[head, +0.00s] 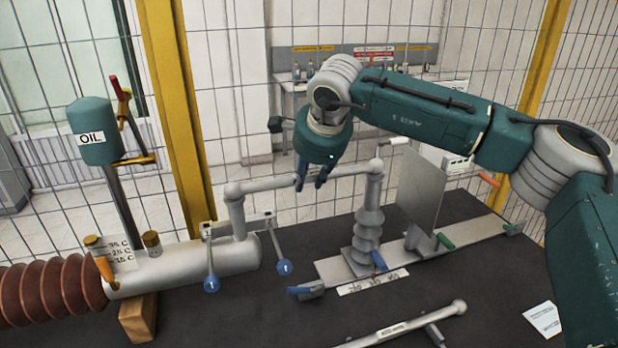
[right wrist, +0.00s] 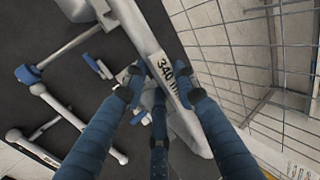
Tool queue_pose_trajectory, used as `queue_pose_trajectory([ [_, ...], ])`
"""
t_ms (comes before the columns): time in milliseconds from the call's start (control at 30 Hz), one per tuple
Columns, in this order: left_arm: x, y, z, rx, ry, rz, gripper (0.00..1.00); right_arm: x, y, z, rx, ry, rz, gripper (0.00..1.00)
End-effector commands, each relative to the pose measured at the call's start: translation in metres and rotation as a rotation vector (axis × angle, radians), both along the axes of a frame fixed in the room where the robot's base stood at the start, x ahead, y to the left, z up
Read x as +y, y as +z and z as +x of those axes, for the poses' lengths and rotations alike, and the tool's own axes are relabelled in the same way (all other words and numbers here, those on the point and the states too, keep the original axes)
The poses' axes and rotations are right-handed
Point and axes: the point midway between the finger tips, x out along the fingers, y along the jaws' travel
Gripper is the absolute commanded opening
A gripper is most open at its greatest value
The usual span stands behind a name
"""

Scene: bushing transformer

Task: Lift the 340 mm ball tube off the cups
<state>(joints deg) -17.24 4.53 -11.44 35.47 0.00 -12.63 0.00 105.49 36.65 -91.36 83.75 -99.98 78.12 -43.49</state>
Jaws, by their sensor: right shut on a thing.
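The 340 mm ball tube (head: 270,183) is a pale grey bar. It spans from the upright post (head: 238,216) on the grey cylinder at left to the top of the ribbed grey insulator (head: 368,222) at right. Its ends appear to be at the cups there, but I cannot tell whether they touch. My right gripper (head: 312,180) comes down from above, its blue fingers shut on the tube near the middle. The right wrist view shows the tube (right wrist: 150,45) with its "340 mm" label between the fingers (right wrist: 160,88). My left gripper is not in view.
Another pale tube (head: 410,325) lies at the table's front. Two blue-knobbed levers (head: 212,284) hang by the grey cylinder (head: 190,268). A grey upright plate (head: 420,190) stands right of the insulator. A green oil tank (head: 93,132) rises at left. Mesh fencing stands behind.

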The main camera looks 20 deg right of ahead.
Motion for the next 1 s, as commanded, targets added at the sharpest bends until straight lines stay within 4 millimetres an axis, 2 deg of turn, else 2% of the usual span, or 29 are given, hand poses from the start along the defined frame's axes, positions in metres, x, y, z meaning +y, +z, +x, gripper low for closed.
queue_pose_trajectory([
  [167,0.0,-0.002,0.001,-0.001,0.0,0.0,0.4,0.0,0.006,0.001,-0.003,0.0,0.001,0.0],
  [367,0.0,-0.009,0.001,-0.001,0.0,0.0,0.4,0.001,0.03,0.001,-0.005,0.0,0.002,0.0],
  [567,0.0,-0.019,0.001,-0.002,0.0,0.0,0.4,0.001,0.079,0.001,-0.007,-0.001,0.003,0.0],
  [800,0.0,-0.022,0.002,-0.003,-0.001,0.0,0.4,0.002,0.149,0.0,-0.005,0.0,0.004,0.0],
  [1000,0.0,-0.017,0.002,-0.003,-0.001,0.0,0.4,0.001,0.186,0.0,-0.002,0.0,0.001,0.0],
])
